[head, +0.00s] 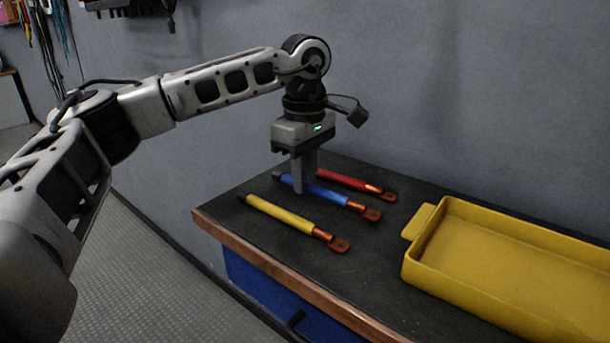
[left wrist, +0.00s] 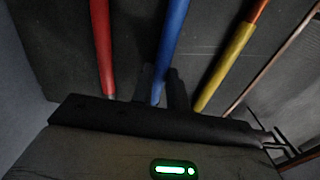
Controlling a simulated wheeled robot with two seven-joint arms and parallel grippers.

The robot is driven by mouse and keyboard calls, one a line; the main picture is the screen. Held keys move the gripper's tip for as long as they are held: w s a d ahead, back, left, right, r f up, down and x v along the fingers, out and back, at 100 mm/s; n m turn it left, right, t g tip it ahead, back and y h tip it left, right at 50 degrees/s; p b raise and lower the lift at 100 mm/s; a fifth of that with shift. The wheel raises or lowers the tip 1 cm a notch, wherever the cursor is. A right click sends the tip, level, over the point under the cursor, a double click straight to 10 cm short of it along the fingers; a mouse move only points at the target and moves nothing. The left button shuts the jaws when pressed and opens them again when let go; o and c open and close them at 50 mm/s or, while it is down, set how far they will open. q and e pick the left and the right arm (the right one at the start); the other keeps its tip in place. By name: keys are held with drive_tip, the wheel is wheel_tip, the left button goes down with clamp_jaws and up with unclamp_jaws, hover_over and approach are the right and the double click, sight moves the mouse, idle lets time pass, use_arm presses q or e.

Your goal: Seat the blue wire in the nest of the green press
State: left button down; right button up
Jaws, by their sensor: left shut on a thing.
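The blue wire (head: 328,194) lies on the dark bench top between a red and a yellow wire, with a copper lug at its right end. My left gripper (head: 304,185) points straight down over the blue wire near its left end and is shut on it. In the left wrist view the blue wire (left wrist: 170,45) runs between the two dark fingers (left wrist: 160,88). The wire appears to be still at bench height. The green press is in neither view. My right gripper is in neither view.
The red wire (head: 342,180) lies just behind and the yellow wire (head: 280,214) in front, both close to the fingers. A yellow tray (head: 415,262) stands at the right of the bench. A grey wall (head: 400,80) rises behind. The bench has a wooden front edge (head: 265,262).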

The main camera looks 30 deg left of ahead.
use_arm(q)
drive_tip(key=shift+f, duration=0.25)
drive_tip(key=shift+f, duration=0.2)
drive_tip(key=c, duration=1.4)
unclamp_jaws()
drive_tip(key=shift+o, duration=0.2)
